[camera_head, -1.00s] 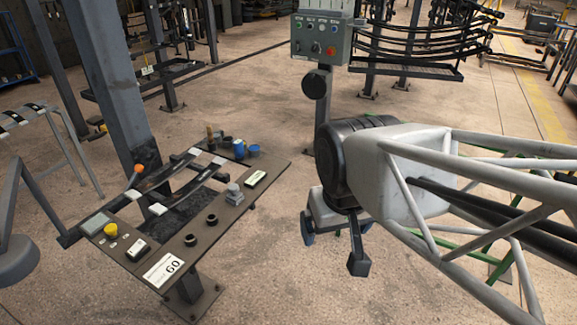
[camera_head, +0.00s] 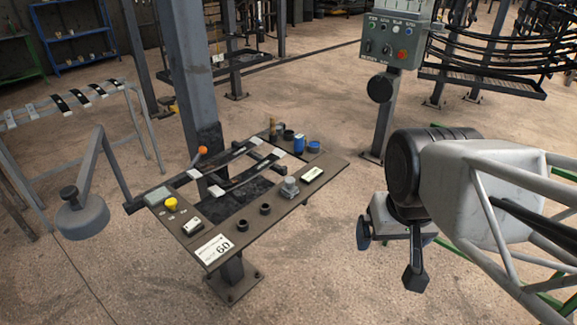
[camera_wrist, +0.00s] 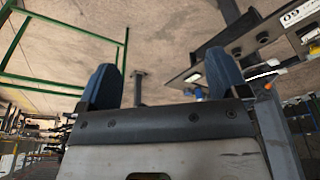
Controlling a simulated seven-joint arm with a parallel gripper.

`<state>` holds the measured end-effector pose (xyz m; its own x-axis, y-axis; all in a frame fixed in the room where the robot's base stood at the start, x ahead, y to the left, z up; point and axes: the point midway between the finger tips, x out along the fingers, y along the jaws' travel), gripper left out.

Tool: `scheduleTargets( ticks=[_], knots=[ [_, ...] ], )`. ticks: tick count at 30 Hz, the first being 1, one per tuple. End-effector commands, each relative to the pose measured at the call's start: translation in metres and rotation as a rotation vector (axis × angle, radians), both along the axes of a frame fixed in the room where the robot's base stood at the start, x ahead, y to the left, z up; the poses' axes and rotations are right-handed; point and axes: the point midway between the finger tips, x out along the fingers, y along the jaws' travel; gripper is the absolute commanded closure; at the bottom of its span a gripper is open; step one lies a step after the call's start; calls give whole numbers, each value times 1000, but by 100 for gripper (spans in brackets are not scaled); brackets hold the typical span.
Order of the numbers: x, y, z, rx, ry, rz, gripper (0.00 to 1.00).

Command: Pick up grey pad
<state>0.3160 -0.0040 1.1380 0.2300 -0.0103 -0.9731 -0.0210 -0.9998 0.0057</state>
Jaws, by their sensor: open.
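A flat grey-green square pad (camera_head: 158,195) lies at the left corner of the dark work table (camera_head: 232,228). A grey blocky piece (camera_head: 289,187) stands near the table's right side; I cannot tell for sure which of them is the grey pad. My gripper shows in the wrist view (camera_wrist: 163,80) with its two blue fingers wide apart and nothing between them. In the head view it hangs to the right of the table, apart from it, partly hidden by my wrist. The table's label end shows at the wrist view's upper right.
A yellow button (camera_head: 171,204), black rings (camera_head: 242,225) and a blue cup (camera_head: 299,145) stand on the table. A grey post (camera_head: 187,80) rises behind it. A round-ended lamp-like arm (camera_head: 82,215) is at left, a control box (camera_head: 395,35) at back right. Floor between table and gripper is clear.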

Motion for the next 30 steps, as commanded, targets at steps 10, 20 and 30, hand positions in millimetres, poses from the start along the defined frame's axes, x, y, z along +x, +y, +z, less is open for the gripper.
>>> scheduleTargets(
  ticks=[10, 20, 30],
  knots=[
    [0, 0, 0, 0, 0, 0, 9],
    [0, 0, 0, 0, 0, 0, 22],
    [22, 4, 3, -7, 15, 44, 22]
  ],
)
